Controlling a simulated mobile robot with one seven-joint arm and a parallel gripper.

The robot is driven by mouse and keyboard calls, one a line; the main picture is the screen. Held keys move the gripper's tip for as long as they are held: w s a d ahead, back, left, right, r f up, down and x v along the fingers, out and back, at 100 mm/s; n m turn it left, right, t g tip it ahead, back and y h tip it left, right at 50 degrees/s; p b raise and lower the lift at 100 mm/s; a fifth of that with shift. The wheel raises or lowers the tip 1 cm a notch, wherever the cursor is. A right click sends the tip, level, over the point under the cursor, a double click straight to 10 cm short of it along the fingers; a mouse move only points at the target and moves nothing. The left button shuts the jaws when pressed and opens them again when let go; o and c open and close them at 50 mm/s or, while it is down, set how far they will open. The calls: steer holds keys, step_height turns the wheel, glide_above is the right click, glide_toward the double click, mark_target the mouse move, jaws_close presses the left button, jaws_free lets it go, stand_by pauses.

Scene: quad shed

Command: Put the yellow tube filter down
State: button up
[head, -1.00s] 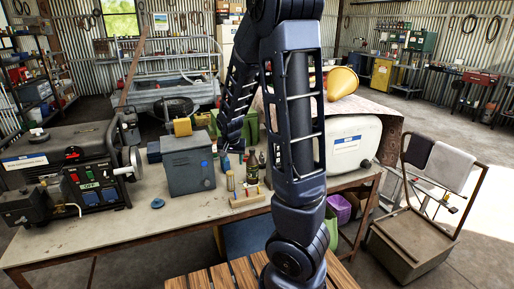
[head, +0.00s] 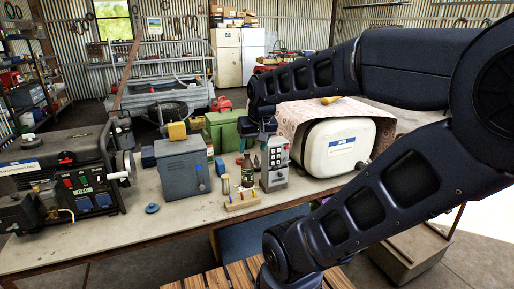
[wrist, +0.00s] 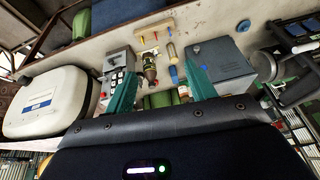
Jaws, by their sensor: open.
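A small yellow tube (head: 226,184), which looks like the tube filter, stands upright on the bench, just left of a brown bottle (head: 247,168). It also shows in the wrist view (wrist: 171,50), beyond my fingertips. My gripper (head: 258,127) is above the bench, behind the bottle and near the grey keypad box. In the wrist view my gripper's two teal fingers (wrist: 160,90) are wide apart, with nothing held between them. The tube is apart from the fingers.
A wooden rack with coloured pegs (head: 241,202) is in front. A grey keypad box (head: 275,165) and white tank (head: 341,148) stand right, a grey metal box (head: 184,168) left. The bench front left (head: 130,220) is mostly clear.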

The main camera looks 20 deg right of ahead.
steer(key=shift+n, duration=0.4)
steer(key=shift+s+a+r, duration=0.1)
steer(key=shift+s+r, duration=0.1)
steer(key=shift+s, duration=0.5)
steer(key=shift+s+a+r, duration=0.1)
steer(key=shift+s+r, duration=0.1)
steer(key=shift+s, duration=0.55)
steer(key=shift+s+a+r, duration=0.1)
steer(key=shift+s+r, duration=0.1)
steer(key=shift+s, duration=0.5)
